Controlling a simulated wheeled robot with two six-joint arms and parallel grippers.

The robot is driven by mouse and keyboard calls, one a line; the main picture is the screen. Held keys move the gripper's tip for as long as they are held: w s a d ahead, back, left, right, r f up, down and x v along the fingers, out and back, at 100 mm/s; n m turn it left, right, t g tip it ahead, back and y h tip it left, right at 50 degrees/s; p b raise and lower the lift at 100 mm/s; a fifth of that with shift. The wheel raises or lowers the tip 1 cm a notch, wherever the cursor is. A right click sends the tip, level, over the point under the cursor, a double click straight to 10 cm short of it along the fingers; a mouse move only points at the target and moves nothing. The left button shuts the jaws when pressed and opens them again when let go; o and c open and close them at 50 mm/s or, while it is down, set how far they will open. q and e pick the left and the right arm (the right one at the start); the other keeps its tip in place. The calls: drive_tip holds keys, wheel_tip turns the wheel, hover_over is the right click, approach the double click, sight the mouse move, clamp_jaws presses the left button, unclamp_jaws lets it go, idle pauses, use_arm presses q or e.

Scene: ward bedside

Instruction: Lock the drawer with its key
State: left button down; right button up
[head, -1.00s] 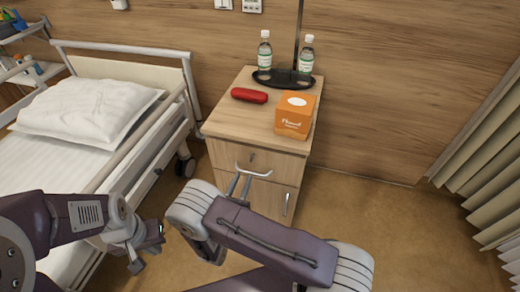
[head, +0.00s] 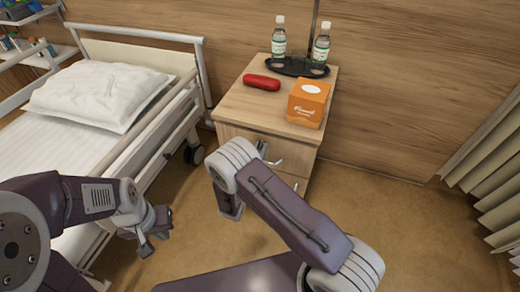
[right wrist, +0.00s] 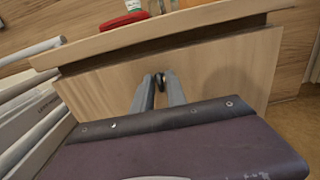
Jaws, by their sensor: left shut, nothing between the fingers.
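The wooden bedside cabinet (head: 240,108) stands against the wall. Its top drawer (head: 234,135) looks shut in the head view. In the right wrist view the drawer front (right wrist: 225,80) fills the middle, below the overhanging top. My right gripper (head: 268,155) is at this front, its two fingers apart. In the right wrist view the fingers (right wrist: 160,85) stand either side of a small dark ring-like piece, perhaps the key or lock; I cannot tell whether they touch it. My left gripper (head: 150,238) is shut and empty, over the floor beside the bed.
On the cabinet top are a red case (head: 262,82), an orange tissue box (head: 307,103) and a black tray (head: 296,68) with two bottles. The bed (head: 50,150) is at left, a curtain (head: 490,165) at right. Floor right of the cabinet is clear.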

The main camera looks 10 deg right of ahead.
clamp_jaws()
drive_tip(key=shift+m, duration=0.3)
drive_tip(key=shift+s+d+f+m+b, duration=0.1)
drive_tip(key=shift+m+b, duration=1.35)
drive_tip(key=shift+m, duration=2.85)
drive_tip(key=shift+f+m+b, duration=0.1)
drive_tip(key=shift+m+b, duration=1.3)
drive_tip(key=shift+m, duration=2.9)
